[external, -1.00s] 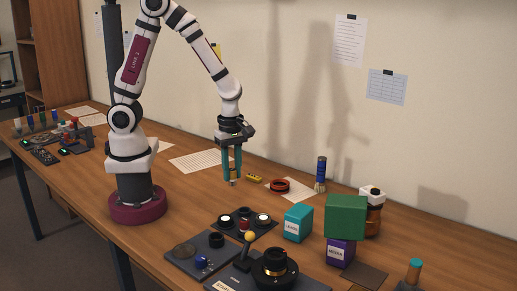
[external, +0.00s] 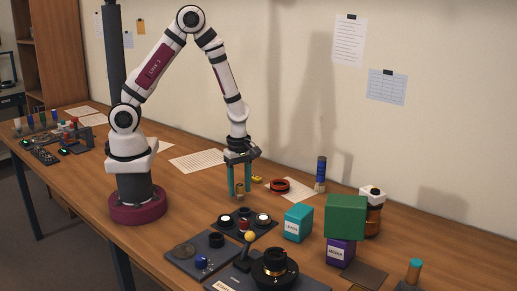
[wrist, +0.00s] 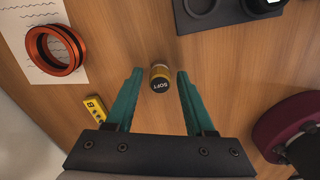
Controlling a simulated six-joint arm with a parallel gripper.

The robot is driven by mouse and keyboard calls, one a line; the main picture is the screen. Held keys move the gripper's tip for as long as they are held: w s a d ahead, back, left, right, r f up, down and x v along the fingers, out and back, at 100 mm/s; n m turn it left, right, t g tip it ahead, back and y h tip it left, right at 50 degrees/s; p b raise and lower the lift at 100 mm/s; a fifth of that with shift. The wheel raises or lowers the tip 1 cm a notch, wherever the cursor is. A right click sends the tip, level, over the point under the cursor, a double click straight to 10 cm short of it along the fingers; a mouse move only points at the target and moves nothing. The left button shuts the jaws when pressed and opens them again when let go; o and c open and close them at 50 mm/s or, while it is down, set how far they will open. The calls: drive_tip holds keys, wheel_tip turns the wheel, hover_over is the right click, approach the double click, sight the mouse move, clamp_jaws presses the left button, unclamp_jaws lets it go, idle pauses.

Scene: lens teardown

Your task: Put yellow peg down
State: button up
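The yellow peg is a short gold cylinder (wrist: 160,74) with a dark end marked SOFT, seen between my fingers in the wrist view. My gripper (wrist: 159,74) has two teal fingers spread apart, with a gap on each side of the peg. In the external view the gripper (external: 239,193) points straight down with its fingertips near the tabletop, and the peg (external: 239,188) shows between them. The peg appears upright on the wood; its contact with the table is hard to make out.
A small yellow block (wrist: 96,110) and an orange-red ring (wrist: 56,50) lie close by on the left in the wrist view. A dark tray (external: 245,223) with round parts is in front. Teal (external: 298,222) and green (external: 345,216) boxes stand to the right.

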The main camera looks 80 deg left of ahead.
sight(240, 185)
drive_tip(key=shift+o, duration=0.2)
wheel_tip(240, 185, up, 12)
drive_tip(key=f, duration=0.1)
drive_tip(key=s+r+m+y, duration=0.1)
drive_tip(key=s+r+m, duration=0.3)
drive_tip(key=s+m, duration=0.4)
drive_tip(key=s+d+r+m, duration=0.1)
drive_tip(key=s+r+m, duration=0.4)
drive_tip(key=m, duration=1.6)
drive_tip(key=s, duration=0.4)
drive_tip(key=shift+s+y, duration=0.15)
drive_tip(key=shift+y, duration=0.25)
